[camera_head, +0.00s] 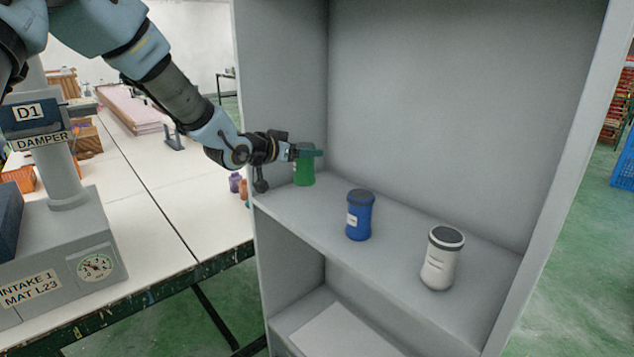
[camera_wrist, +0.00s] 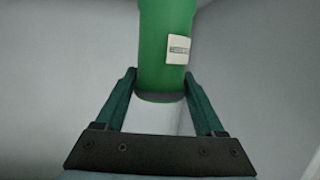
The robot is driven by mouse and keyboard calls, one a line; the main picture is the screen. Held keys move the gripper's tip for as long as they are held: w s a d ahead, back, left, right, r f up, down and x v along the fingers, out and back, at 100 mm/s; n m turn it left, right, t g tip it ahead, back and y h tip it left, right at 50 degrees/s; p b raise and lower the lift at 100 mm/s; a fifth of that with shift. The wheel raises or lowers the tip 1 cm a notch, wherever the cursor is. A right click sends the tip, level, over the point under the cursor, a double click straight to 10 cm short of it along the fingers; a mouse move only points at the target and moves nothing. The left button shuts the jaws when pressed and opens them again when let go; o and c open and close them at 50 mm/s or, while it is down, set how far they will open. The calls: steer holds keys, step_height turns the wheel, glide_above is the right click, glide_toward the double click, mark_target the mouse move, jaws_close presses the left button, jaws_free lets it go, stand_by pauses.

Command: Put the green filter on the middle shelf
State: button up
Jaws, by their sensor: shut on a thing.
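The green filter (camera_head: 304,174) is at the left end of the middle shelf (camera_head: 395,262), beside the shelf unit's left wall. My gripper (camera_head: 306,152) is shut on its upper part, and its fingers hide the top in the head view. In the wrist view the green filter (camera_wrist: 166,45) stands between the two green fingers of my gripper (camera_wrist: 160,85), with a small white label on its right side. The filter looks upright. I cannot tell whether its base touches the shelf.
A blue filter (camera_head: 359,215) and a white filter (camera_head: 441,258) with a dark lid stand on the same shelf, to the right. The cabinet's left side panel (camera_head: 283,90) is close to my gripper. A white table (camera_head: 150,215) with the damper unit (camera_head: 65,255) is at the left.

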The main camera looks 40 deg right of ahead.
mark_target(296, 171)
steer(key=shift+f+p, duration=0.7)
steer(key=shift+f, duration=2.1)
steer(key=shift+f, duration=0.2)
steer(key=o, duration=1.5)
steer(key=shift+r, duration=0.15)
steer(key=shift+a+r, duration=0.1)
steer(key=shift+a, duration=0.1)
steer(key=b+v, duration=0.3)
steer(key=v, duration=0.8)
steer(key=shift+s+a, duration=0.1)
steer(key=shift+a, duration=0.25)
